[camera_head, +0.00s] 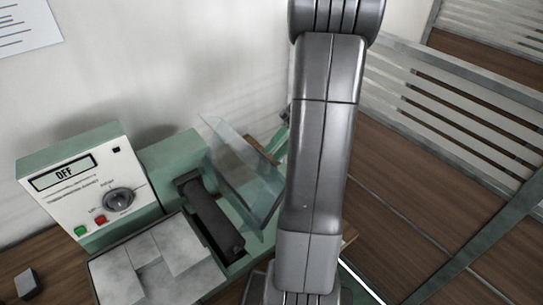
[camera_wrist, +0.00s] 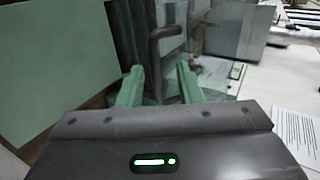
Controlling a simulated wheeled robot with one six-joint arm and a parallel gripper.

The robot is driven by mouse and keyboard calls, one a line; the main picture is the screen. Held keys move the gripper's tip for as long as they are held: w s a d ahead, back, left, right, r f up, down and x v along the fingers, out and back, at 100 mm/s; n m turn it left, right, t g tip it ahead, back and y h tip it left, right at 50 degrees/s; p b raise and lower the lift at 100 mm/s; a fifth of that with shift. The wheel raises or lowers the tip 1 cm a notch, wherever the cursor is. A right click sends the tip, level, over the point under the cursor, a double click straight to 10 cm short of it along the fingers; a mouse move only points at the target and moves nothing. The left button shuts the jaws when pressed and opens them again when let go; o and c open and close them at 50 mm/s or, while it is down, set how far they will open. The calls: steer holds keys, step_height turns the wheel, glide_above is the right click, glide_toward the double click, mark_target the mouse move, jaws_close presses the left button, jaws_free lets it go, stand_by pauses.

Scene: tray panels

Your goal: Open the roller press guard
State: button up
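The roller press (camera_head: 165,155) is a green machine at lower left in the head view, with a dark roller (camera_head: 212,218). Its clear guard panel (camera_head: 245,165) stands tilted beside the roller, its right side partly hidden by my arm. In the wrist view, my gripper (camera_wrist: 160,68) has two green fingers held apart. A dark curved bar, seemingly a handle (camera_wrist: 155,58), shows between and beyond them; I cannot tell whether either finger touches it.
A control box (camera_head: 90,185) reads OFF, with a knob (camera_head: 119,199) and green and red buttons. Pale sheets (camera_head: 150,262) lie in front of the press. A slatted metal rail (camera_head: 450,100) stands at right. A wall is behind the press.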

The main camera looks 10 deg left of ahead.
steer(key=p+v, duration=0.3)
steer(key=v, duration=0.8)
steer(key=shift+s+f, duration=0.1)
